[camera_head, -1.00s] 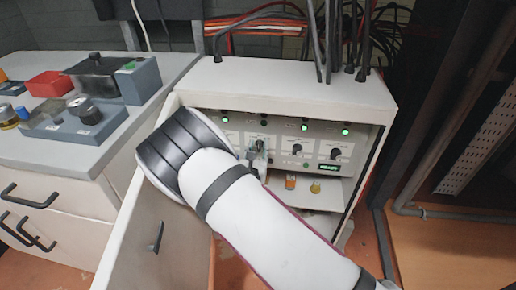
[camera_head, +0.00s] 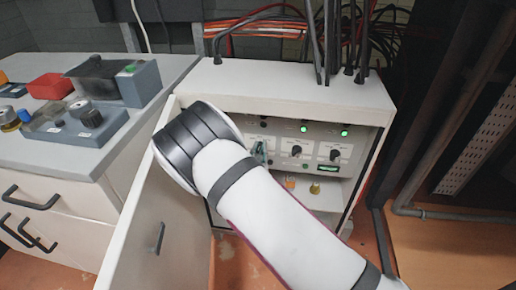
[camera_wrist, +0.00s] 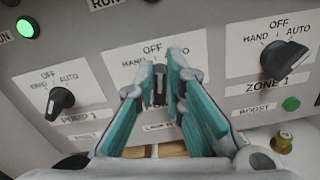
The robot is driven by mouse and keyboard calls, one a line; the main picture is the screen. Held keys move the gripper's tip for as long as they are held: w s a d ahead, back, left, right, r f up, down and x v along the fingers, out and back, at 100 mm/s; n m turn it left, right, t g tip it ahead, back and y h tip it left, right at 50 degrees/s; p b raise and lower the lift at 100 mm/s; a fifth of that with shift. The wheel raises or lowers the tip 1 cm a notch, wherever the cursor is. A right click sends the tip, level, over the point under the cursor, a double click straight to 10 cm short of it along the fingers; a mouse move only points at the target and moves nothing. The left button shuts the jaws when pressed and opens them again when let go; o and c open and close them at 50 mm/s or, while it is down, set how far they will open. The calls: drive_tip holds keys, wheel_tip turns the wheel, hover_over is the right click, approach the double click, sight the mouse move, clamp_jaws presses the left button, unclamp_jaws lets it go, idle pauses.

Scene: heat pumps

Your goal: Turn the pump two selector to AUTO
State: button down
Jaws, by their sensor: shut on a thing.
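The pump two selector (camera_wrist: 159,88) is a dark knob on the middle plate in the wrist view. OFF shows above it and HAND at its upper left. The AUTO mark and most of the name below are hidden by my fingers. The knob looks roughly upright, towards OFF, though its pointer is mostly covered. My gripper (camera_wrist: 162,76), with teal finger pads, is shut on the knob, one finger on each side. In the head view my gripper (camera_head: 259,153) is at the panel and covers this selector.
The open cabinet door (camera_head: 150,215) stands left of my arm. Small fittings (camera_head: 314,189) sit on the shelf below.

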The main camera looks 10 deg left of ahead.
drive_tip(key=shift+d+f+m, duration=0.15)
drive_tip(key=shift+d+m, duration=0.1)
drive_tip(key=shift+m, duration=1.3)
drive_tip(key=shift+d+f+m, duration=0.1)
drive_tip(key=shift+d+m, duration=0.1)
drive_tip(key=shift+m, duration=1.35)
drive_tip(key=c, duration=1.7)
unclamp_jaws()
drive_tip(key=shift+o, duration=0.2)
drive_tip(key=shift+s, duration=0.15)
drive_tip(key=s, duration=1.1)
drive_tip(key=shift+s+a, duration=0.2)
drive_tip(key=shift+s, duration=0.2)
